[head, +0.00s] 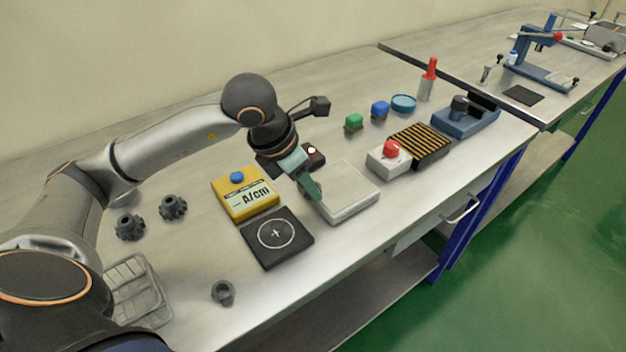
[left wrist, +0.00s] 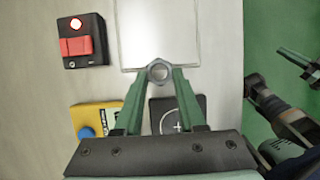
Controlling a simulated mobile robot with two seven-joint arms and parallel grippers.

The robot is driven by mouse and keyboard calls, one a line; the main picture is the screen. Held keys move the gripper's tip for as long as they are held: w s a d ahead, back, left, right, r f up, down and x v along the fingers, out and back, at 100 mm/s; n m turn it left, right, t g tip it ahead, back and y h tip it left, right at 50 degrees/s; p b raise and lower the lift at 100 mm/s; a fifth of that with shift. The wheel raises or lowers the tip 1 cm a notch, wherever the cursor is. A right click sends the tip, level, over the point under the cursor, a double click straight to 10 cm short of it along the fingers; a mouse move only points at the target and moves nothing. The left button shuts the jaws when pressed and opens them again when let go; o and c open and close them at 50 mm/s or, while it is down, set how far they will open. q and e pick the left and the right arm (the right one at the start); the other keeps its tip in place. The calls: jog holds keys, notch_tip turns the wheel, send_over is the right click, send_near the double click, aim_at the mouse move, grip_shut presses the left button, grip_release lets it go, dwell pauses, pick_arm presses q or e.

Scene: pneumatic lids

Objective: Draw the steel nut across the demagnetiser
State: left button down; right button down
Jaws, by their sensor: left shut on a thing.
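My left gripper (head: 312,194) is shut on the steel nut (left wrist: 159,71), a grey ring with a hole held between the green fingertips in the left wrist view. In the head view the nut is hidden by the fingers. The flat pale-topped block, seemingly the demagnetiser (head: 347,188), lies right beside the fingertips; in the left wrist view its plate (left wrist: 160,35) is just beyond the nut, which overlaps its near edge. I cannot tell whether they touch. Green fingers of my right gripper (left wrist: 300,64) show at the right edge of the left wrist view, partly cut off.
A black switch box (left wrist: 84,40) with a red rocker and lit lamp stands behind the block. A yellow A/cm meter (head: 246,199) and a black pad with a cross (head: 277,236) lie left. A red-button box (head: 390,158) and striped black block (head: 420,143) stand right.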

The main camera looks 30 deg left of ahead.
pick_arm(q)
jog(key=shift+s+a, duration=0.35)
jog(key=shift+s, duration=0.5)
jog(key=shift+s+a+r, duration=0.15)
jog(key=shift+s+r, duration=0.15)
jog(key=shift+r, duration=0.3)
jog(key=shift+s+a+r+p, duration=0.1)
jog(key=shift+s+r+p, duration=0.25)
jog(key=shift+r, duration=0.15)
jog(key=shift+r+p, duration=1.25)
jog(key=shift+r, duration=0.6)
